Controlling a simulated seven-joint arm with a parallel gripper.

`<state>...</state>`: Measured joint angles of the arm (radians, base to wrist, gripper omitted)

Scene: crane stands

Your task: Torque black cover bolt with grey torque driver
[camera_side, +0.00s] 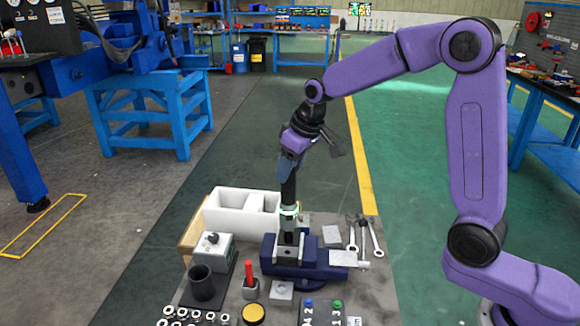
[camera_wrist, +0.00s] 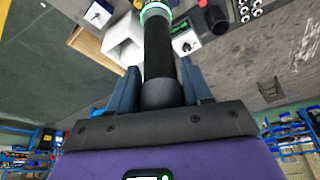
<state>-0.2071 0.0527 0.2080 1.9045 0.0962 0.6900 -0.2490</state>
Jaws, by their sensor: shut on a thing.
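My gripper (camera_side: 290,160) is shut around the black handle of the grey torque driver (camera_side: 289,216). In the wrist view its two blue fingers (camera_wrist: 160,84) stand either side of the driver's black handle (camera_wrist: 158,50). The driver hangs nearly upright, with a lit green ring around its body. Its lower end is over a dark blue vise (camera_side: 275,266), at the black part (camera_side: 289,238) between the jaws. The black cover bolt cannot be made out, and I cannot tell if the driver tip touches it.
A white divided bin (camera_side: 228,217) stands behind left of the vise. A grey box with a knob (camera_side: 212,250), a black cup (camera_side: 203,284) and a red-handled tool (camera_side: 249,275) stand left. Wrenches (camera_side: 365,238) lie right. Nuts or rings (camera_side: 182,314) sit in front.

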